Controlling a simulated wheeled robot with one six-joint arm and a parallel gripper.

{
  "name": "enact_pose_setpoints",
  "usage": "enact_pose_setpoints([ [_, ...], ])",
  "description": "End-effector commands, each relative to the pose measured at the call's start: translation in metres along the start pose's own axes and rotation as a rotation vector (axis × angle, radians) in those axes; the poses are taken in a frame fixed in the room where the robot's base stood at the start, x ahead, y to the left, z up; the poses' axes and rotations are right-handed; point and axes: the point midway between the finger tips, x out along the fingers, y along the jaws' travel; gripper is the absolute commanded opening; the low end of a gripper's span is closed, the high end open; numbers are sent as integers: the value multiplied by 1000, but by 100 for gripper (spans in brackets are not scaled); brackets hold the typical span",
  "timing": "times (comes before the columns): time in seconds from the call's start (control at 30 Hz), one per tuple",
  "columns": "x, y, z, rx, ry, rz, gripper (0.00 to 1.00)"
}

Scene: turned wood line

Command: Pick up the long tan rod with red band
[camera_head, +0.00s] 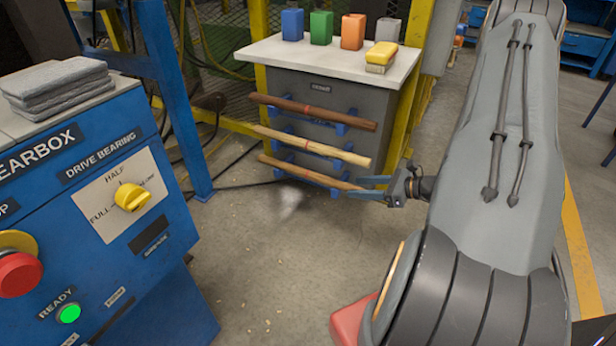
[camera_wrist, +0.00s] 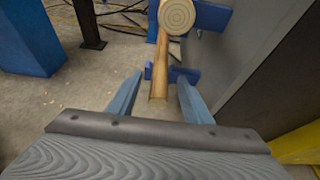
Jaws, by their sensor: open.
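Three rods lie one above another on blue brackets on the grey cabinet's front. The top rod (camera_head: 345,118) is dark brown with a red band. The middle rod (camera_head: 335,152) is pale tan with a red band. The bottom rod (camera_head: 325,180) is a browner tan with a reddish mark near its middle. My gripper (camera_head: 358,187) is open and empty at the bottom rod's right end. In the wrist view, a pale round rod end (camera_wrist: 177,15) shows at the top. A lower rod (camera_wrist: 160,72) appears between my open fingertips (camera_wrist: 160,80); I cannot tell its depth.
A blue machine (camera_head: 110,200) with a red button stands at left. The floor (camera_head: 255,235) before the rods is mostly clear. A yellow post (camera_head: 415,60) stands at the cabinet's right.

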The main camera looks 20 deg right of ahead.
Motion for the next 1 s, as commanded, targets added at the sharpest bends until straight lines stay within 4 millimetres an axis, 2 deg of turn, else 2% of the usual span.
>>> enact_pose_setpoints([
  [0.03,9,-1,-3,-1,0,2,45],
  [0.2,30,-1,-3,0,0,0,45],
  [0.47,32,-2,-2,2,0,-2,45],
  [0.73,32,-2,-2,2,0,-2,0],
  [1.0,32,-2,-1,1,0,-2,0],
])
